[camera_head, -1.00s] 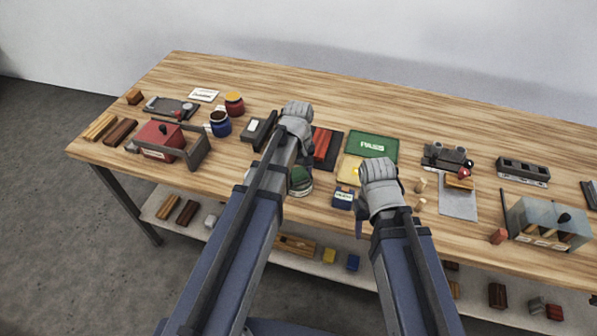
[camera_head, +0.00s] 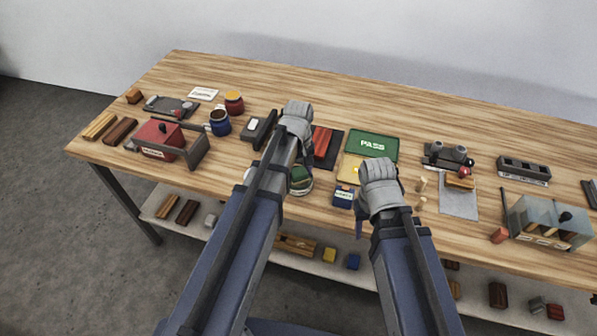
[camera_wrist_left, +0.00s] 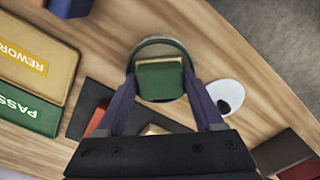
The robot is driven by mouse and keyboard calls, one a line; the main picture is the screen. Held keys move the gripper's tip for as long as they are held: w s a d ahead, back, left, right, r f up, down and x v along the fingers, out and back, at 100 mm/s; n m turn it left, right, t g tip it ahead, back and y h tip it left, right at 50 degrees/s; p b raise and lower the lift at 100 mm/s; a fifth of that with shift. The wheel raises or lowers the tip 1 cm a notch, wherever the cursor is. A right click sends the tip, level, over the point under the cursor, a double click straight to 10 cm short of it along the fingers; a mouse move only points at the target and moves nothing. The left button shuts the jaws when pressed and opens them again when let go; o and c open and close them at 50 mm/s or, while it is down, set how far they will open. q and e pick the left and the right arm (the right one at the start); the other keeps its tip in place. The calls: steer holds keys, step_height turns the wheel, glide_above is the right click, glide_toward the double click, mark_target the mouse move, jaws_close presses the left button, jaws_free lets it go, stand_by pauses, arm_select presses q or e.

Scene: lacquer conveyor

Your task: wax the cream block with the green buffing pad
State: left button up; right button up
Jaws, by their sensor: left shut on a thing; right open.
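The green buffing pad (camera_wrist_left: 160,84) is gripped between the two fingers of my left gripper (camera_wrist_left: 160,92). In the left wrist view it lies over a round, green-rimmed dish (camera_wrist_left: 157,42); I cannot tell whether they touch. In the head view the pad (camera_head: 300,173) shows beside my left arm, above the dish's pale rim (camera_head: 302,190). A small cream piece (camera_wrist_left: 152,129), possibly the cream block, peeks out above the gripper body beside a dark mat (camera_wrist_left: 92,97); most of it is hidden. My right gripper (camera_head: 361,222) is open, its fingers mostly hidden by its arm.
The green PASS tray (camera_head: 372,144) and yellow REWORK tray (camera_head: 350,168) lie between my arms. A red block (camera_head: 321,142) sits on the mat. A blue box (camera_head: 343,197) is near the front edge. A white oval dish (camera_wrist_left: 225,96) is close to my left gripper. The back strip is clear.

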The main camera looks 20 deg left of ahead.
mark_target(298, 171)
arm_select(q)
steer(key=shift+s, duration=0.1)
stand_by(0.5)
step_height(298, 171, up, 7)
steer(key=p, duration=0.7)
arm_select(e)
step_height(298, 171, up, 7)
